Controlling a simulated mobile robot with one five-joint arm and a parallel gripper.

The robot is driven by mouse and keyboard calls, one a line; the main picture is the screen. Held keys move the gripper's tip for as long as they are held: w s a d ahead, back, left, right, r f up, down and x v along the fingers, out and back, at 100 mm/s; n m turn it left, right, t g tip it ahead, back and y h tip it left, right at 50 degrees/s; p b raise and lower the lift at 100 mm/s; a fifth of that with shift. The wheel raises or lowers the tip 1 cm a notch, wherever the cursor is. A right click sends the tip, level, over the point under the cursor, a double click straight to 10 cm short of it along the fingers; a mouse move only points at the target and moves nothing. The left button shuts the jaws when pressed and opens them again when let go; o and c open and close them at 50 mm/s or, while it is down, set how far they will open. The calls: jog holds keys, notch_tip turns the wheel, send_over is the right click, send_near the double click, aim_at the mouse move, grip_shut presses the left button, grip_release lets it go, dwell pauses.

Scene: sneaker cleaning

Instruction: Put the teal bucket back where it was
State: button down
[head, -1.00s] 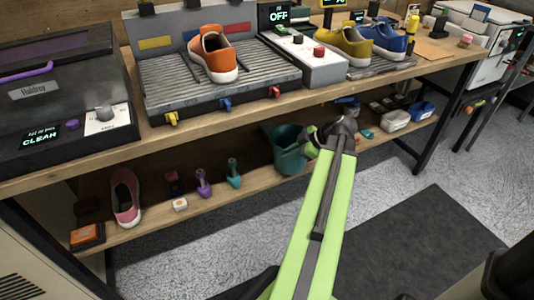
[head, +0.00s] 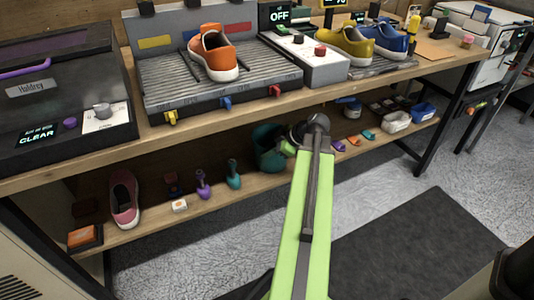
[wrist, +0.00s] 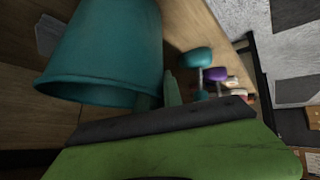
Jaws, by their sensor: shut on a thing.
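The teal bucket (head: 266,148) is at the lower shelf (head: 150,232), under the workbench, right of the small teal-handled brush (head: 233,174). It looks slightly tilted, and I cannot tell whether its base touches the shelf. My gripper (head: 288,149) is at the bucket's right side, shut on it; my arm hides part of that area. In the wrist view the bucket (wrist: 110,45) fills the upper left, its rim close to my gripper (wrist: 168,92). The exact grip point is mostly hidden.
A purple-handled brush (head: 203,186), a white block (head: 179,206) and a pink shoe (head: 124,198) stand left on the lower shelf. Small coloured pieces (head: 353,141) and a blue bin (head: 423,112) are to the right. The workbench edge (head: 240,108) overhangs above.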

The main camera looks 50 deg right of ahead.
jog(key=shift+f, duration=0.25)
jog(key=c, duration=1.5)
grip_release()
jog(key=shift+r, duration=0.1)
jog(key=shift+r, duration=0.25)
jog(key=p+v, duration=0.8)
jog(key=v, duration=0.4)
jog(key=shift+s+f+p, duration=0.1)
jog(key=shift+p, duration=0.2)
